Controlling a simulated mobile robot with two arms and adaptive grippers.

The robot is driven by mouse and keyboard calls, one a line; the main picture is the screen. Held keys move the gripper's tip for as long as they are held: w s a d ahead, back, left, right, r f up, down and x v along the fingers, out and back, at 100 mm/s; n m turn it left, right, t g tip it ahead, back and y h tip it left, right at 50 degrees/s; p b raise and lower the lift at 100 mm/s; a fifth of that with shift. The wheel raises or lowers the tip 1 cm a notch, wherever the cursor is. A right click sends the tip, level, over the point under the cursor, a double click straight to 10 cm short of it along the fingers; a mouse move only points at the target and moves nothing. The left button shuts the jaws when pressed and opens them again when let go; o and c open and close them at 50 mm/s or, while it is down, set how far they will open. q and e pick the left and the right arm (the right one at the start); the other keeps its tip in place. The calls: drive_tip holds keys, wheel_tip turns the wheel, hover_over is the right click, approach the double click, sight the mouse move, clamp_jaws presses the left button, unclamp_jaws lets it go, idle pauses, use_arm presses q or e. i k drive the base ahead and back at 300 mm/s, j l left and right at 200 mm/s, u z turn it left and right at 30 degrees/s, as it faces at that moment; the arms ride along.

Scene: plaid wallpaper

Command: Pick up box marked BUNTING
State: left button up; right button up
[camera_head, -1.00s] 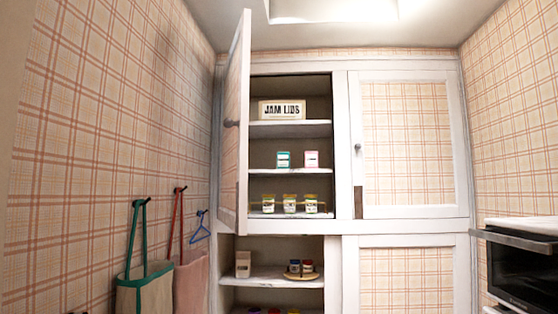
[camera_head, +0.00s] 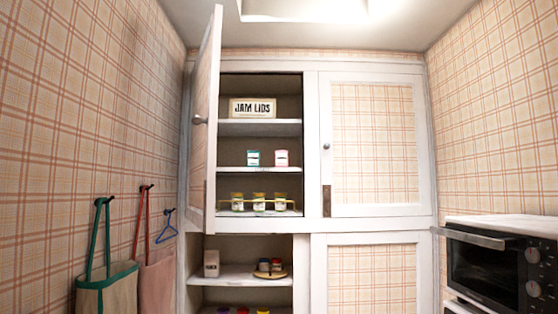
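No box that reads BUNTING can be made out in the head view. A cream box lettered JAM LIDS (camera_head: 253,108) sits on the top shelf of the open upper cupboard. A small beige box (camera_head: 211,263) stands at the left of the open lower shelf; its marking is too small to read. Neither of my grippers is in view.
The upper left cupboard door (camera_head: 206,120) stands open towards me. The right doors (camera_head: 375,144) are shut. Bags (camera_head: 106,292) hang on the left wall; an oven (camera_head: 500,265) stands at right.

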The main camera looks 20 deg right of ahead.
sight(253, 157)
drive_tip(key=u, duration=0.3)
drive_tip(key=i+l+u, duration=0.5)
drive_tip(key=l, duration=0.25)
drive_tip(key=i+l+u, duration=0.25)
drive_tip(key=l, duration=0.2)
drive_tip(key=i, duration=0.05)
